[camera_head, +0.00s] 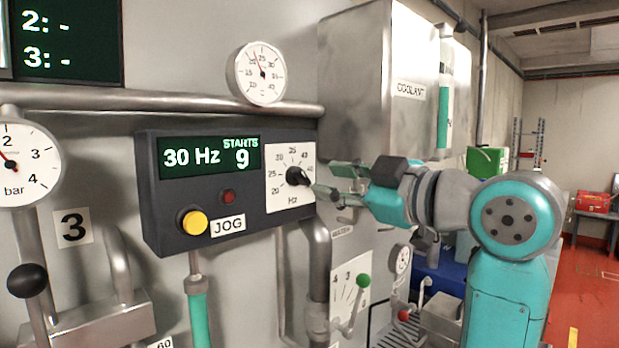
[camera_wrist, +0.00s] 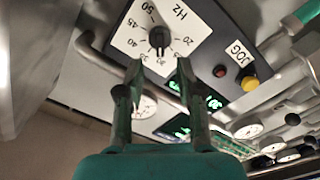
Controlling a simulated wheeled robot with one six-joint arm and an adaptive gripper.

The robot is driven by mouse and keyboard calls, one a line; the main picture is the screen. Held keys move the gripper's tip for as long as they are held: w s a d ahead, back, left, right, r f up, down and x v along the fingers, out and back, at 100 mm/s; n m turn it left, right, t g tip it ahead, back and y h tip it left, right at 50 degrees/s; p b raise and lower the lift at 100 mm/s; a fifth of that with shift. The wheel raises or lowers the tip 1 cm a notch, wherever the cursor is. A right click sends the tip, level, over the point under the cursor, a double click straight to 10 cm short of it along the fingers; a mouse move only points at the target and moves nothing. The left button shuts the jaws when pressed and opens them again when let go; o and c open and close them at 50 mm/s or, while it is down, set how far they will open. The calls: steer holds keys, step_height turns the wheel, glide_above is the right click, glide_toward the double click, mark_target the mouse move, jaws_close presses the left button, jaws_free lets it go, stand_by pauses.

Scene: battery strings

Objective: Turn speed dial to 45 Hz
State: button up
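The speed dial (camera_head: 297,177) is a black knob on a white scale plate marked in Hz, at the right end of a dark control box. The green display (camera_head: 207,157) on the box reads 30 Hz and STARTS 9. In the wrist view the dial (camera_wrist: 159,38) sits above and roughly between the fingertips, with the scale numbers upside down. My gripper (camera_head: 324,180) is just to the right of the dial in the head view. My gripper (camera_wrist: 160,72) is open and empty, its two fingers apart and short of the knob.
A yellow JOG button (camera_head: 194,222) and a small red lamp (camera_head: 228,196) are on the same box. A pipe (camera_head: 318,260) runs below the dial. A round gauge (camera_head: 257,74) is above. A green-knobbed lever (camera_head: 364,281) is below my gripper.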

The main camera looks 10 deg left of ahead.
mark_target(305, 176)
steer(key=shift+x, duration=2.9)
jaws_close()
